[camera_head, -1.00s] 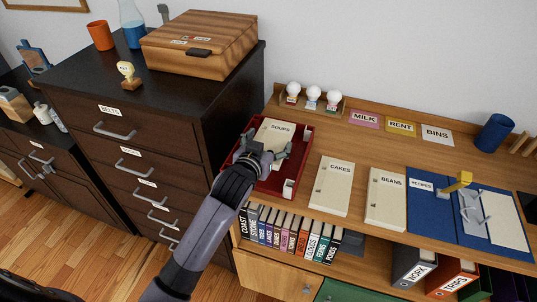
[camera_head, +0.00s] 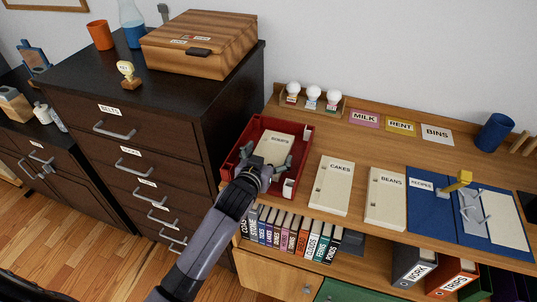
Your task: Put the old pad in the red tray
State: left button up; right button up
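A cream pad labelled SOUPS (camera_head: 274,148) lies inside the red tray (camera_head: 306,150) at the left end of the desk, tilted a little in the picture. My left gripper (camera_head: 264,160) is over the near part of the tray. Its fingers are spread on either side of the pad's near end and look open, with a small gap at the left finger. The gripper hides part of the tray's near side. Two similar pads, CAKES (camera_head: 333,186) and BEANS (camera_head: 385,199), lie on the desk to the right. My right gripper is not in view.
A dark drawer cabinet (camera_head: 150,130) with a wooden box (camera_head: 200,45) stands close left of the tray. Labelled cards (camera_head: 400,127) and egg-like white bulbs (camera_head: 313,93) sit behind. A blue folder (camera_head: 430,215) lies right. Books (camera_head: 290,235) stand below the desk.

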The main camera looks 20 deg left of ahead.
pick_arm(q)
jog(key=shift+r, duration=0.15)
jog(key=b+v, duration=0.1)
jog(key=v, duration=1.1)
dwell(0.3)
